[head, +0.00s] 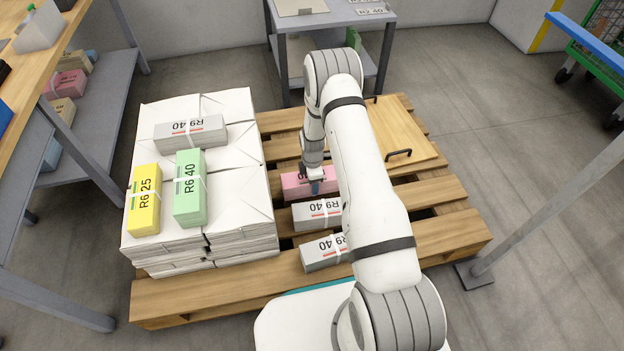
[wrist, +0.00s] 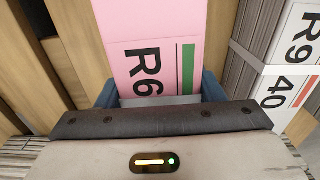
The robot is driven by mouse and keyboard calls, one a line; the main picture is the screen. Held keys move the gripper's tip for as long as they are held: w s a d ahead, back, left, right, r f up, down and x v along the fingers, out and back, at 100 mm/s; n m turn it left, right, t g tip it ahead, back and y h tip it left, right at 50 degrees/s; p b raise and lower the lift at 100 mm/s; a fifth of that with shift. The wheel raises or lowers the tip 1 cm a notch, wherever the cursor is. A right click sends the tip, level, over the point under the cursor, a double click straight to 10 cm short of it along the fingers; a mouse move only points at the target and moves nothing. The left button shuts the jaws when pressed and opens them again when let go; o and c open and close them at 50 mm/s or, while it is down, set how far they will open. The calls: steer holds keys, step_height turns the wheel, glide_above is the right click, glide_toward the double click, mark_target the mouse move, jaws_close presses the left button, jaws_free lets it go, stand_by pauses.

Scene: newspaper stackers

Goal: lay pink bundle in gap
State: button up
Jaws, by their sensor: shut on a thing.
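The pink bundle (head: 295,184) is between the fingers of my gripper (head: 315,187), behind two white bundles on the wooden pallet. In the wrist view the pink bundle (wrist: 150,28) runs up between my blue fingertips (wrist: 159,92), with its R6 label and green bar showing. My gripper is shut on it. The nearer white bundle (head: 314,214) lies just in front of the pink one; a white bundle also shows at the right of the wrist view (wrist: 290,75). I cannot tell whether the pink bundle touches the pallet. My arm hides its right end.
A white paper stack (head: 240,190) stands left on the pallet (head: 200,298), bearing grey (head: 190,133), yellow (head: 144,200) and green (head: 190,190) bundles. Another white bundle (head: 322,252) lies nearer. A wooden board with handles (head: 395,130) lies right. A grey table (head: 345,20) stands behind.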

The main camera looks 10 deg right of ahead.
steer(key=shift+f+b, duration=0.5)
steer(key=shift+f, duration=0.1)
stand_by(0.6)
steer(key=o, duration=1.8)
steer(key=shift+o, duration=0.2)
step_height(320, 180, up, 8)
steer(key=p, duration=0.3)
steer(key=shift+f, duration=0.1)
